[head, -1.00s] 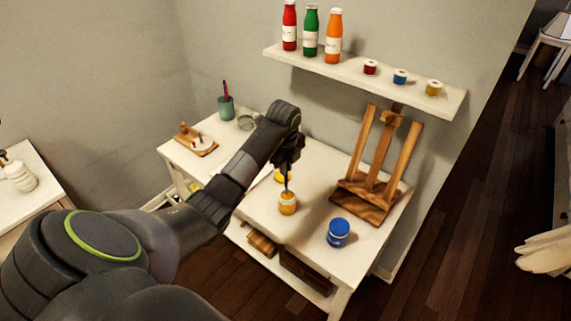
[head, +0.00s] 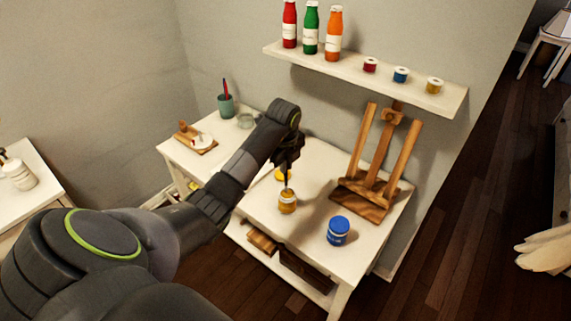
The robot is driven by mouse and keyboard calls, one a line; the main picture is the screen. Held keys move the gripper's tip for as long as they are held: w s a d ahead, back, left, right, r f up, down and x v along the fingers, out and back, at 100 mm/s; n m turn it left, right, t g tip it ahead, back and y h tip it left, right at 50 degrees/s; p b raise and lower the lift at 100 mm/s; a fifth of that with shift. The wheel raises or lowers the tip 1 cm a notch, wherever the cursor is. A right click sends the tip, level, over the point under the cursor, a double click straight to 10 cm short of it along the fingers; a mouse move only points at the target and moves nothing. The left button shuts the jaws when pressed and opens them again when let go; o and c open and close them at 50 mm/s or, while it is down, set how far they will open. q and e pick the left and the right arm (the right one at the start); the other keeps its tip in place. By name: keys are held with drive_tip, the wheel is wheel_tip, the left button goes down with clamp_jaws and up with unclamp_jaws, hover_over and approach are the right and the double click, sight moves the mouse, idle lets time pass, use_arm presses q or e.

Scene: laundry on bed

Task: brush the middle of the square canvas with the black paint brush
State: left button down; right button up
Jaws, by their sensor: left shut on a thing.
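My left gripper (head: 287,163) is over the middle of the white table, shut on a thin dark brush (head: 288,182) that points down. I see no square canvas in this view. My right gripper is not in view.
A blue paint jar (head: 338,231) stands near the table's front right. Another yellow item (head: 283,174) is partly hidden behind my gripper. A teal cup (head: 226,105) and a wooden board (head: 195,140) are at the left. A wall shelf (head: 385,85) with bottles hangs above.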

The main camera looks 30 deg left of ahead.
use_arm(q)
drive_tip(key=shift+f+b, duration=0.3)
drive_tip(key=shift+f, duration=0.15)
idle(0.6)
drive_tip(key=shift+r, duration=0.15)
idle(0.5)
drive_tip(key=shift+r+p, duration=2.7)
drive_tip(key=shift+r, duration=0.75)
drive_tip(key=shift+f, duration=0.1)
